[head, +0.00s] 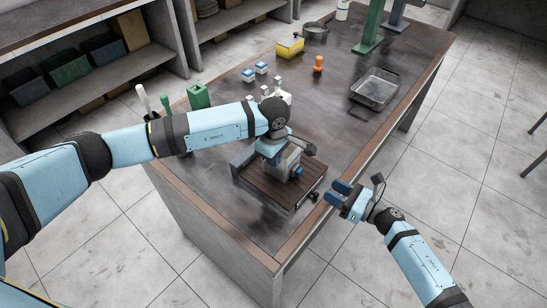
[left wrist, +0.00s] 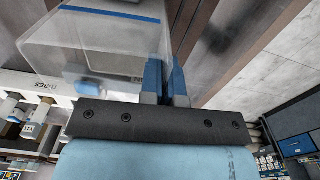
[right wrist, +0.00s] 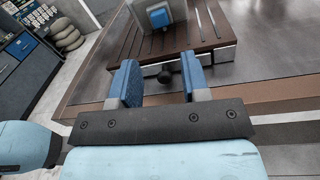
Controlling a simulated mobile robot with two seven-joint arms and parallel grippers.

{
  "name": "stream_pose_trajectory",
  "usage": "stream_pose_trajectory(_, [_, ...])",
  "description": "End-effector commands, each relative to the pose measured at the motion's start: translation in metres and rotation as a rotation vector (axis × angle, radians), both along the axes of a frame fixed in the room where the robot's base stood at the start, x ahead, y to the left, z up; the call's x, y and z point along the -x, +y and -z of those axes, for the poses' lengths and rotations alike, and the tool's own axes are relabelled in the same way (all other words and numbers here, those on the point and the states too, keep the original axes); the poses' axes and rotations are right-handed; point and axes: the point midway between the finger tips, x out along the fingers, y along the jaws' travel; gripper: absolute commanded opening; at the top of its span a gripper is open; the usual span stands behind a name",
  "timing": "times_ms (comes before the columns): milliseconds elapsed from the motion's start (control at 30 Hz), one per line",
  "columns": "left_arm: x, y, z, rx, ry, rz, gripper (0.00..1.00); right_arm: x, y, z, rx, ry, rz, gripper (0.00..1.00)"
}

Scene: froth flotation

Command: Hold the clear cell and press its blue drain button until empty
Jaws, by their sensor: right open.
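The clear cell (head: 286,160) stands on the brown slatted deck (head: 262,186) near the table's front end, partly hidden by my left arm. Its blue drain button (head: 298,172) faces my right side; the button also shows in the right wrist view (right wrist: 158,18). My left gripper (left wrist: 166,82) is close on one wall of the cell (left wrist: 95,45), its fingers near together with the wall between them. My right gripper (head: 338,192) is open and empty, off the table's right edge; in the right wrist view its fingers (right wrist: 160,82) point toward the deck and button.
A dark knob (right wrist: 165,75) sticks out from the deck's front, between my right fingers' lines. Green container (head: 198,96) is at the left edge. The table's right-middle is clear.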

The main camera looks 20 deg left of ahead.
Motion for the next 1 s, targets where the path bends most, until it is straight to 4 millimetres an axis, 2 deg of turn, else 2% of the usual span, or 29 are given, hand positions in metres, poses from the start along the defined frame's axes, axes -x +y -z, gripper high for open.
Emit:
stream_pose_trajectory(467, [-0.0005, 0.0003, -0.0006, -0.001, -0.001, -0.001, 0.00, 0.0000, 0.0000, -0.0001, 0.000, 0.000, 0.000, 0.43])
stream_pose_trajectory(667, [-0.0005, 0.0002, -0.0007, 0.000, -0.001, -0.001, 0.00, 0.0000, 0.0000, -0.0001, 0.000, 0.000, 0.000, 0.00])
stream_pose_trajectory(1000, [-0.0005, 0.0002, -0.0007, -0.001, -0.001, -0.001, 0.00, 0.0000, 0.0000, -0.0001, 0.000, 0.000, 0.000, 0.00])
